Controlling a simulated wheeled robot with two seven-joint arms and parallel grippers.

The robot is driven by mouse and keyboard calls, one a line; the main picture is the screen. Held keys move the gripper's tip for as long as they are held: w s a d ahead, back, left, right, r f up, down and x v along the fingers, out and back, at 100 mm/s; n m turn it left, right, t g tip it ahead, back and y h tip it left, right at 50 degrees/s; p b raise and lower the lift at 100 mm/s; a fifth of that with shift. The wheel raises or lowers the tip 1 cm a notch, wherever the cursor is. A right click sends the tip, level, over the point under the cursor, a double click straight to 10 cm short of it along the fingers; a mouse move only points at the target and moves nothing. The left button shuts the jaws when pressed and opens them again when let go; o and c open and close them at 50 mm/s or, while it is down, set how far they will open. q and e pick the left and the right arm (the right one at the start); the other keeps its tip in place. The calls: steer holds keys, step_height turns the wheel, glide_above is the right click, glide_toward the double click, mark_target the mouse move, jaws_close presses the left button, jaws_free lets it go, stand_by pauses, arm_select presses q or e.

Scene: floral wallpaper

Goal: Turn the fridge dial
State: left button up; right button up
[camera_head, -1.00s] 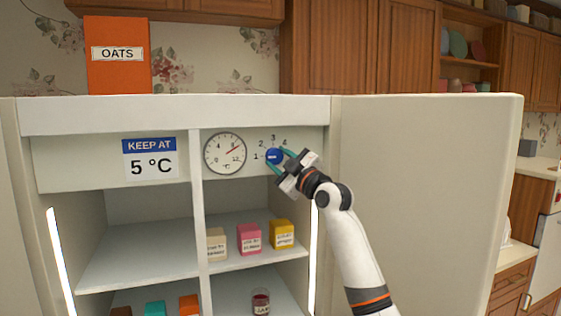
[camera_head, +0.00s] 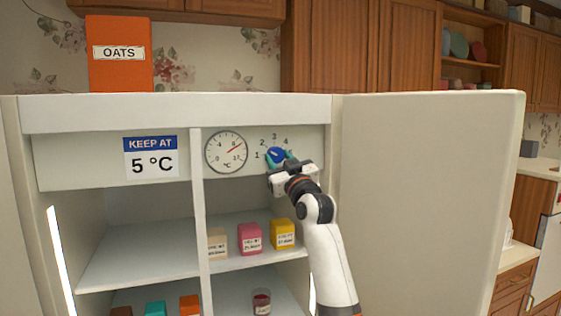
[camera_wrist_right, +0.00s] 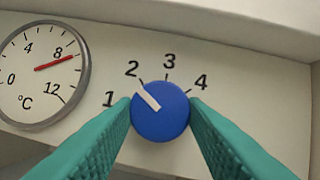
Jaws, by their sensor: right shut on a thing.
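The blue dial (camera_head: 276,155) sits on the fridge's upper panel, with numbers 1 to 4 around it. In the right wrist view, the dial (camera_wrist_right: 160,116) has a white mark pointing up-left, between 1 and 2 and closer to 2. My right gripper (camera_head: 278,160) is shut on the dial, its teal fingers on either side of it in the wrist view (camera_wrist_right: 160,108). The round thermometer (camera_head: 226,152) left of the dial has a red needle near 8, also seen in the wrist view (camera_wrist_right: 30,95). A sign (camera_head: 151,158) reads "KEEP AT 5 °C". My left gripper is not in view.
The open fridge door (camera_head: 430,190) stands to the right of my right arm. Small boxes, including a pink one (camera_head: 250,238) and a yellow one (camera_head: 283,233), stand on the shelf below. A jar (camera_head: 261,301) is lower down. An orange oats box (camera_head: 121,72) stands on top.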

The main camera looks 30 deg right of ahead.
steer(key=shift+a+m+h, duration=0.1)
steer(key=shift+m+h, duration=0.6)
steer(key=shift+m, duration=0.8)
steer(key=o, duration=1)
steer(key=shift+c, duration=0.2)
steer(key=b+v, duration=0.5)
steer(key=v, duration=0.7)
